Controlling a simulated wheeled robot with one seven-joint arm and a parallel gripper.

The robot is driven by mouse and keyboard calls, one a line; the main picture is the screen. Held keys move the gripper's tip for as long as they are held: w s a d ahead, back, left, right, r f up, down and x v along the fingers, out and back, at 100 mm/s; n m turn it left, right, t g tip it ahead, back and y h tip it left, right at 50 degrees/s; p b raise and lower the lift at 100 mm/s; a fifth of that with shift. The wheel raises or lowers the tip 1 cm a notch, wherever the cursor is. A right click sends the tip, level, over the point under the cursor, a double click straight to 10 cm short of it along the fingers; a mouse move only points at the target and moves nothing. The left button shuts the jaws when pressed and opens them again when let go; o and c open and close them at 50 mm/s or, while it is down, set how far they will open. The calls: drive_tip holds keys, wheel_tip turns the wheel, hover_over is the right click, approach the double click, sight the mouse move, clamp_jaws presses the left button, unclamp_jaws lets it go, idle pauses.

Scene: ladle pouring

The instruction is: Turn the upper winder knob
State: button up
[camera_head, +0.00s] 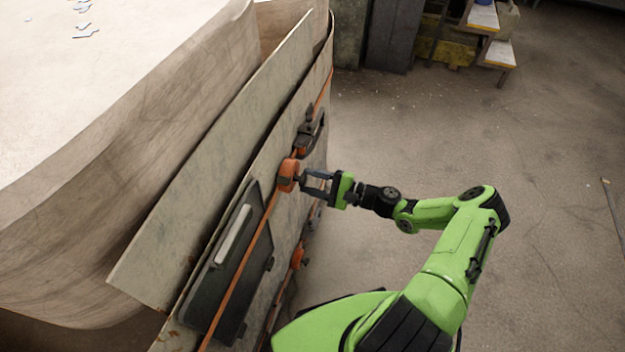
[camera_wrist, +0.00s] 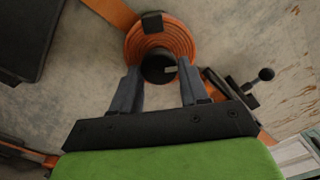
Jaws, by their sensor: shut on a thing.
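The upper winder (camera_head: 288,175) is an orange, round reel on the side panel, with an orange strap running through it. In the wrist view its ridged orange disc (camera_wrist: 160,37) shows at the top centre. Its dark round knob (camera_wrist: 158,66) sits at the disc's lower edge, with a small light mark on it. My gripper (camera_head: 305,181) reaches the winder from the right. In the wrist view the two grey fingers of my gripper (camera_wrist: 160,80) stand on either side of the knob and are shut on it. A second orange winder (camera_head: 298,256) is lower on the panel.
A dark flat box (camera_head: 228,265) with a pale handle is on the panel, left of the winder. A black latch (camera_head: 312,128) sits just above it. In the wrist view a black ball-ended lever (camera_wrist: 262,76) is right of the fingers. Open floor (camera_head: 400,140) lies right.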

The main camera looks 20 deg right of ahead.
drive_tip(key=m, duration=0.4)
drive_tip(key=shift+m+p, duration=0.3)
drive_tip(key=shift+p, duration=0.1)
drive_tip(key=shift+f+m+p, duration=0.1)
drive_tip(key=shift+m+p, duration=0.2)
drive_tip(key=shift+m, duration=1.7)
drive_tip(key=shift+s, duration=0.1)
drive_tip(key=o, duration=1)
drive_tip(key=p+v, duration=0.1)
drive_tip(key=v, duration=1.4)
drive_tip(key=shift+s+d, duration=0.25)
drive_tip(key=shift+d, duration=0.05)
